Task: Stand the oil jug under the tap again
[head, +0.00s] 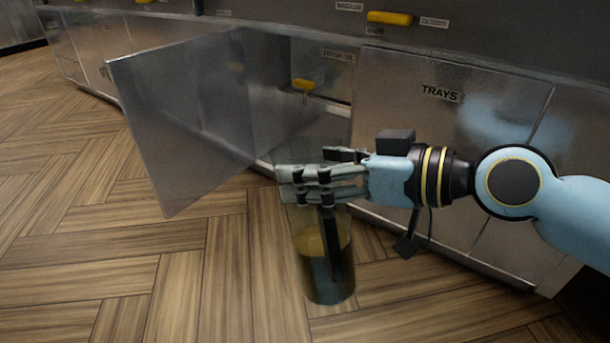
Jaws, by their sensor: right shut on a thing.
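The oil jug (315,262) is a tall clear vessel with dark amber oil in its lower part and a dark upright handle. It is upright in front of the open cabinet. My right gripper (300,184) comes in from the right and is shut on the jug at its upper part. The fingers hide some of the jug there. I cannot tell whether the jug's base touches the floor. A yellow tap handle (303,84) shows inside the open cabinet, behind and above the jug. My left gripper is not in view.
A metal cabinet door (185,120) stands swung open to the left of the jug. A closed panel labelled TRAYS (440,93) is on the right. A yellow handle (389,18) sits on the upper front. The wood floor (120,265) is clear at the left.

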